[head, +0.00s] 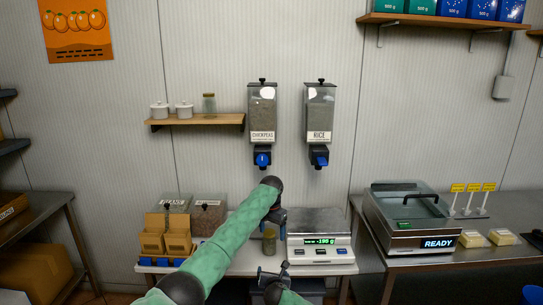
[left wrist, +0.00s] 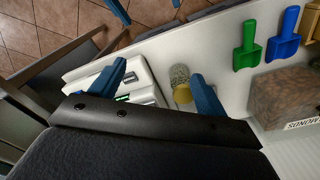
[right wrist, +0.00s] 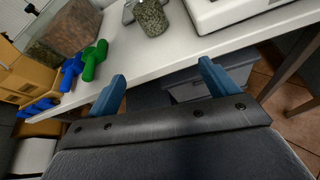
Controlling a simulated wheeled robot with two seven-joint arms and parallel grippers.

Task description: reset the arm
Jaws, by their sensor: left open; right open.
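My left arm reaches up and across in the head view. Its gripper (head: 276,218) points down over the counter, above a glass jar (head: 270,243) left of the scale. In the left wrist view the fingers (left wrist: 157,73) are spread and empty, and the jar (left wrist: 180,84) shows beyond them, nearer the right finger. My right gripper (head: 273,272) is low at the counter's front edge. In the right wrist view its fingers (right wrist: 162,70) are spread and empty. The jar (right wrist: 152,18), with green-grey contents, stands upright on the counter beyond them.
The scale (head: 320,240) stands right of the jar and its display seems to read -195. Chickpeas (head: 262,115) and rice (head: 320,115) dispensers hang above. Bins and cardboard boxes (head: 178,240) stand left. Green (right wrist: 95,60) and blue (right wrist: 72,70) scoops lie along the counter. A sealing machine (head: 412,220) stands right.

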